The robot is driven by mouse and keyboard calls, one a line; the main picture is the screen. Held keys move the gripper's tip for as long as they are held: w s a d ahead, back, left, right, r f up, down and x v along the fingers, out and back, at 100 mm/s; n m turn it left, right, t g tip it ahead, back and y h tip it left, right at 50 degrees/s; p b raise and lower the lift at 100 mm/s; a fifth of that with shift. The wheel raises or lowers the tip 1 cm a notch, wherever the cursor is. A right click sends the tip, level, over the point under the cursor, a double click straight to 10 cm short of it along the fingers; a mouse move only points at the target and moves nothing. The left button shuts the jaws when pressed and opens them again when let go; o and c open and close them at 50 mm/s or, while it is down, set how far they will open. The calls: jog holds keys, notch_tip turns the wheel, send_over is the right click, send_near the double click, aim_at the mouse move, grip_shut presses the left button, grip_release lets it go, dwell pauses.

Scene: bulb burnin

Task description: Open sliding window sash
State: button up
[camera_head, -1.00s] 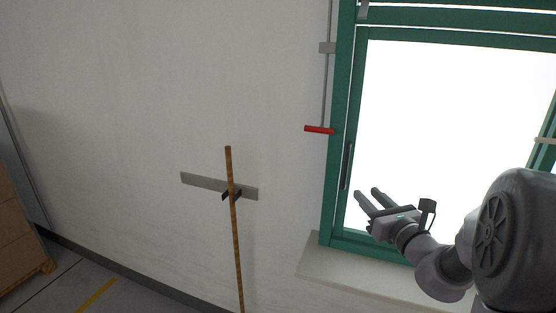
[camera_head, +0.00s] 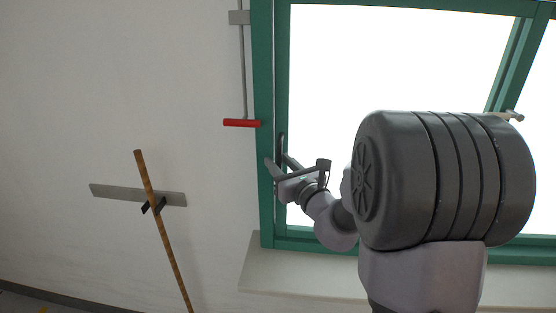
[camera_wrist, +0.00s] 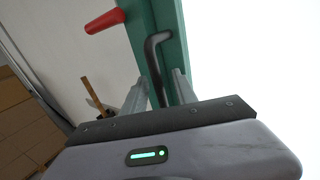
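The window sash (camera_head: 283,100) has a green frame around a bright white pane. Its dark bar handle (camera_head: 281,145) is upright on the left stile, and it also shows in the wrist view as a black bent bar (camera_wrist: 153,60). My gripper (camera_head: 279,165) is at the handle's lower part with its fingers apart. In the wrist view the fingers of my gripper (camera_wrist: 159,86) lie on either side of the handle, with gaps visible. The handle's lower end is hidden behind the gripper body.
A red lever (camera_head: 241,123) on a grey rod is on the wall left of the frame; it also shows in the wrist view (camera_wrist: 105,20). A wooden pole (camera_head: 163,230) hangs at a grey wall bracket (camera_head: 115,192). A pale sill (camera_head: 262,270) runs below the window.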

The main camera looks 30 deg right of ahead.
grip_shut()
dwell(1.4)
